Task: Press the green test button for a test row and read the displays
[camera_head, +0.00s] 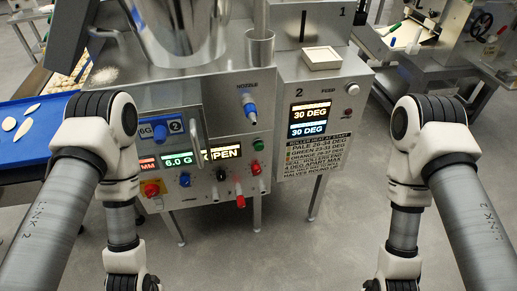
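A steel machine with a control panel stands ahead of me. A green button (258,145) is at the panel's right, above a red one (256,168). The displays read "6.0 G" in green (176,160) and "OPEN" in yellow (222,152). A red display (147,164) shows "MM", its left part hidden by my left arm. On the right unit an upper display (310,112) and a lower display (308,129) both read "30 DEG". My arms hang down at both sides; both grippers are below the picture.
A placard (315,158) lists roller heat ranges in degrees. The panel also has a red stop button (152,189), a blue knob (185,180) and red-handled levers (240,200). A blue conveyor (40,130) with pale pieces is at left. The floor between my arms is clear.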

